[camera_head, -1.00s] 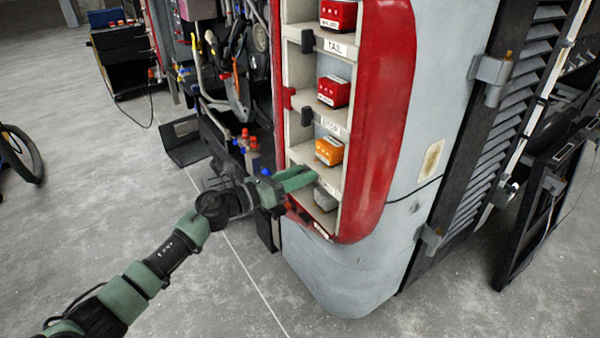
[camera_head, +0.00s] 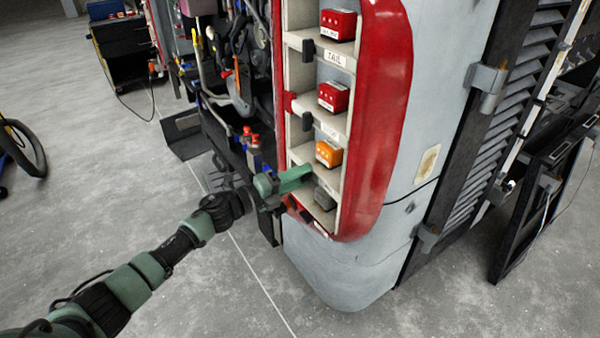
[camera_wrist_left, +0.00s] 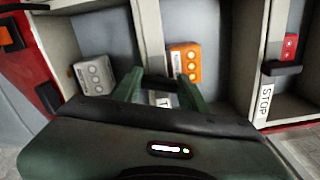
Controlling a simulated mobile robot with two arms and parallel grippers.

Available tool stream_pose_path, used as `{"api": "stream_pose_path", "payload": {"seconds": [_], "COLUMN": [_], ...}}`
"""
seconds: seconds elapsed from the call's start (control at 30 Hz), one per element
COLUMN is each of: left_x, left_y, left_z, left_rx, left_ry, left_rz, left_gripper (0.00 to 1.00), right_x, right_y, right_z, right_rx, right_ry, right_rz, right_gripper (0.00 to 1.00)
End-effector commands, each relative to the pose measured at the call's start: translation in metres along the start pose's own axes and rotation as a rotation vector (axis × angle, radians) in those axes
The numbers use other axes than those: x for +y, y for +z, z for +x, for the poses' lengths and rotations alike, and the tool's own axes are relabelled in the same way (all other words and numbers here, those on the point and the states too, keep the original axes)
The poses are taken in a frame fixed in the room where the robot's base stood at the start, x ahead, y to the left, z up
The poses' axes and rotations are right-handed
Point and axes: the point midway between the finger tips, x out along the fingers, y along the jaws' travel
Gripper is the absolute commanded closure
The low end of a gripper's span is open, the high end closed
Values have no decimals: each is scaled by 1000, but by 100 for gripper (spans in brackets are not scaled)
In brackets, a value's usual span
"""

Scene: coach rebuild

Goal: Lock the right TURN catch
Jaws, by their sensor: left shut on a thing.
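The right tail-light housing (camera_head: 385,120) is a red-rimmed, cream, open column of compartments. The orange TURN lamp (camera_head: 328,153) sits in its compartment, and also shows in the left wrist view (camera_wrist_left: 185,62). My left gripper (camera_head: 302,181) reaches in from the left at the edge just below this lamp. In the left wrist view its fingers (camera_wrist_left: 158,84) are closed around a small dark piece at the label's edge, apparently the TURN catch. The fingers hide most of it, so its angle cannot be told. Part of a white label (camera_wrist_left: 161,99) shows between the fingers. My right gripper is out of view.
Above are two red lamps (camera_head: 333,96) with dark catches (camera_head: 308,121) on the left edge. A grey lamp (camera_head: 324,198) sits below. Cables and parts crowd the opening to the left. A louvred panel (camera_head: 485,160) stands to the right. The floor in front is clear.

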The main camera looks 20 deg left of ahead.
Motion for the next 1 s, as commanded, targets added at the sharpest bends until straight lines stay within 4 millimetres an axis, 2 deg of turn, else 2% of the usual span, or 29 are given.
{"api": "stream_pose_path", "payload": {"seconds": [0.4, 1.0], "left_x": [0, 2], "left_y": [2, 1], "left_z": [0, 0], "left_rx": [-2, -3], "left_ry": [0, 0], "left_rz": [-258, -327], "left_gripper": [99, 99], "right_x": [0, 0], "right_y": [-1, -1], "right_z": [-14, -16], "right_rx": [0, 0], "right_ry": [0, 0], "right_rz": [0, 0], "right_gripper": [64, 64]}}
